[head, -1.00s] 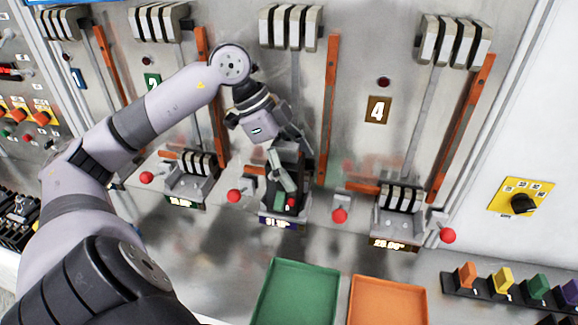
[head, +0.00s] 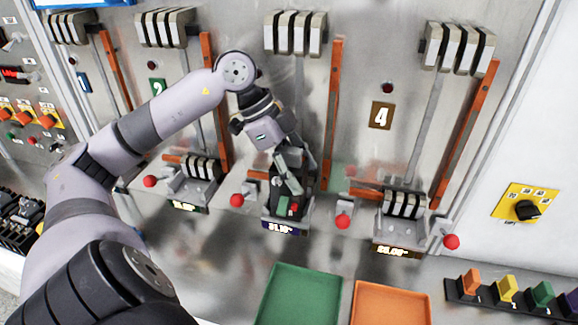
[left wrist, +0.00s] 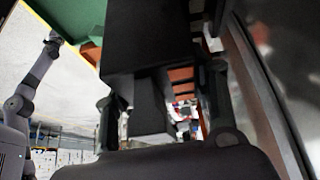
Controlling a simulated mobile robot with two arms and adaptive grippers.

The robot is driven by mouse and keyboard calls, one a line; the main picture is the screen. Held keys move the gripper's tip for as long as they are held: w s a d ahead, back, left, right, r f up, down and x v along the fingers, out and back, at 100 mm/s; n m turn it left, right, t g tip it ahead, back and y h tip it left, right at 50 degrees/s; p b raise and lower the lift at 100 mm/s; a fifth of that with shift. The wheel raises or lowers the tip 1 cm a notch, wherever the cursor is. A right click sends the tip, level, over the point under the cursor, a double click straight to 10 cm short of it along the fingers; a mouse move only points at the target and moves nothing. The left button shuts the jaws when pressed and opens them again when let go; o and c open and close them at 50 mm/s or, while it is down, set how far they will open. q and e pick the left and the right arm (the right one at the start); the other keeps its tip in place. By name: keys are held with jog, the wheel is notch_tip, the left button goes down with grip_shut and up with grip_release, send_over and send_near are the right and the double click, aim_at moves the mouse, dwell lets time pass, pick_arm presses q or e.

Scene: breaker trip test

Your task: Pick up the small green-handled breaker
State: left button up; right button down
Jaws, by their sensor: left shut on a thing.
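A dark breaker (head: 284,206) with a green part and a red spot on its face sits at the third bay of the panel, above a lit readout. My left gripper (head: 289,180) comes down on it from above and is shut on it. In the left wrist view a black block (left wrist: 148,55) fills the space between the fingers of the left gripper (left wrist: 165,115). The fingers cover part of the breaker, and I cannot tell whether it is clear of its seat. A grey arm, likely my right, shows small at the left of the wrist view, its gripper too small to read.
Red knobs (head: 343,221) and orange bars (head: 333,115) flank the bays. A green tray (head: 300,296) and an orange tray (head: 390,303) lie below. A rack (head: 462,289) with orange, yellow, green and purple handled pieces stands at the right.

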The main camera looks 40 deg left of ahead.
pick_arm(q)
jog(key=c, duration=0.5)
jog(key=shift+r, duration=0.1)
jog(key=shift+c, duration=0.5)
jog(key=shift+r, duration=0.1)
